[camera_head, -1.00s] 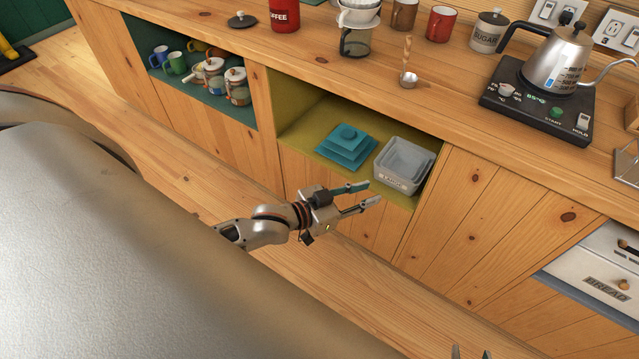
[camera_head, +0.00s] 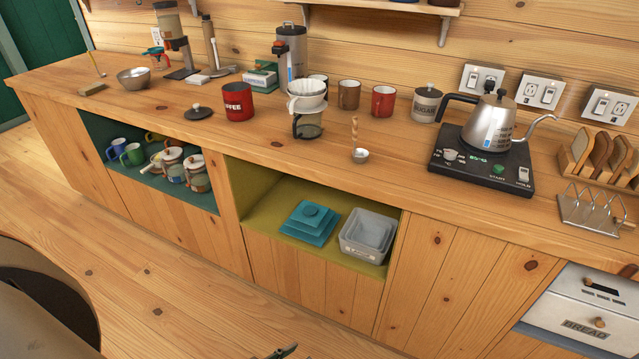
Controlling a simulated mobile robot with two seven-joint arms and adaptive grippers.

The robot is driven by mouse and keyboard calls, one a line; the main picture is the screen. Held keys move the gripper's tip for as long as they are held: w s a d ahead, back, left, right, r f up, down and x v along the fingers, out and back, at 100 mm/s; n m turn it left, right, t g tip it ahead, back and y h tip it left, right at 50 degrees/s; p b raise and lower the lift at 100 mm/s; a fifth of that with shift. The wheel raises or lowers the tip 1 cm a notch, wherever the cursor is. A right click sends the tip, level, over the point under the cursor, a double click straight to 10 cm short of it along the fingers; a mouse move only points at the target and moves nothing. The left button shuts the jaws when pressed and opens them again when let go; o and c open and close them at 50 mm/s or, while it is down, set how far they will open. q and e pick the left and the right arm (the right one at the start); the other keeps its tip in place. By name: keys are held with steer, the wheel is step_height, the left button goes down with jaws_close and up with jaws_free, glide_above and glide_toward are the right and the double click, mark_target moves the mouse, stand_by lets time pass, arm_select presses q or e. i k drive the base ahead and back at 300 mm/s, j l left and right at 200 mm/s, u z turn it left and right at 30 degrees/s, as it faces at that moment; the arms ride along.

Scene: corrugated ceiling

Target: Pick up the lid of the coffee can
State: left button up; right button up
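The dark lid (camera_head: 198,112) with a round knob lies flat on the wooden counter, left of the coffee can. The red coffee can (camera_head: 238,101), marked COFFEE, stands upright beside it with its top uncovered. Only a small tip of a gripper, which I take as my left gripper (camera_head: 276,352), shows at the bottom edge, far below and in front of the counter. Whether it is open or shut is hidden. My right gripper is out of view.
Right of the can stand a white dripper (camera_head: 306,95) on a glass server, mugs, a sugar can (camera_head: 426,103) and a kettle (camera_head: 492,122). A metal bowl (camera_head: 134,77) and a grinder (camera_head: 174,40) stand farther left. Counter around the lid is mostly clear.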

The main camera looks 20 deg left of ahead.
mark_target(198, 113)
steer(key=u, duration=1.25)
